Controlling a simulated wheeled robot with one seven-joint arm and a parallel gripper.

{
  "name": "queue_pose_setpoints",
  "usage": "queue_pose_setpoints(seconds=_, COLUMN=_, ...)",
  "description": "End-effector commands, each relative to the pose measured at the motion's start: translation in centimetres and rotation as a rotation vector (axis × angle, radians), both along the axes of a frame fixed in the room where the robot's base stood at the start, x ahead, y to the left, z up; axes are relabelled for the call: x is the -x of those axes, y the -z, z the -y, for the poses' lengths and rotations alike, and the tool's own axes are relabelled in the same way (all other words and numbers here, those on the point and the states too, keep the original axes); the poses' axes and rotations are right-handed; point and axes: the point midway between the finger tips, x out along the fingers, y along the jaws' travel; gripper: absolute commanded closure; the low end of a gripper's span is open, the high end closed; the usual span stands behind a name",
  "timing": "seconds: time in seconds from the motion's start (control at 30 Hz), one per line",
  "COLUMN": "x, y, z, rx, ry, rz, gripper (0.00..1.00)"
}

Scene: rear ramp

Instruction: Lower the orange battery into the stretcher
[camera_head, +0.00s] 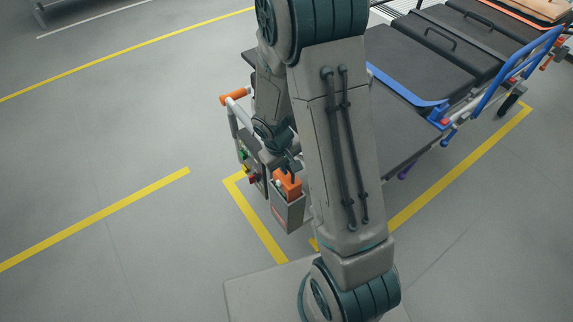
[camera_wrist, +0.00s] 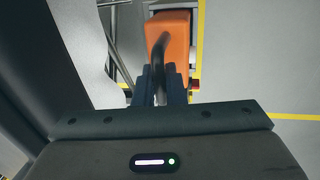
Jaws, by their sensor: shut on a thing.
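The orange battery (camera_head: 287,183) is at the mouth of a grey box-like holder (camera_head: 288,211) at the near end of the stretcher (camera_head: 400,62). Its lower part is hidden by the holder's front wall, so I cannot tell how deep it sits. My gripper (camera_head: 291,165) is directly above it, partly hidden by my arm. In the wrist view, my gripper (camera_wrist: 166,82) is shut on the dark curved handle of the battery (camera_wrist: 176,38).
A control panel with coloured buttons (camera_head: 248,162) and an orange-gripped handle (camera_head: 234,97) stand left of the holder. Blue side rails (camera_head: 515,70) line the stretcher's right side. Yellow lines (camera_head: 256,218) mark the grey floor, which is clear at left.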

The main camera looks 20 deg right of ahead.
Motion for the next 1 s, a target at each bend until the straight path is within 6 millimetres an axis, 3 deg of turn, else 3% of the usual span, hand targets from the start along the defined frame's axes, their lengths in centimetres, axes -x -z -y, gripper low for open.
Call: queue_pose_setpoints(seconds=1.0, x=0.0, y=2.4, z=0.0, rx=0.000, ry=0.000, rz=0.001, gripper=1.00)
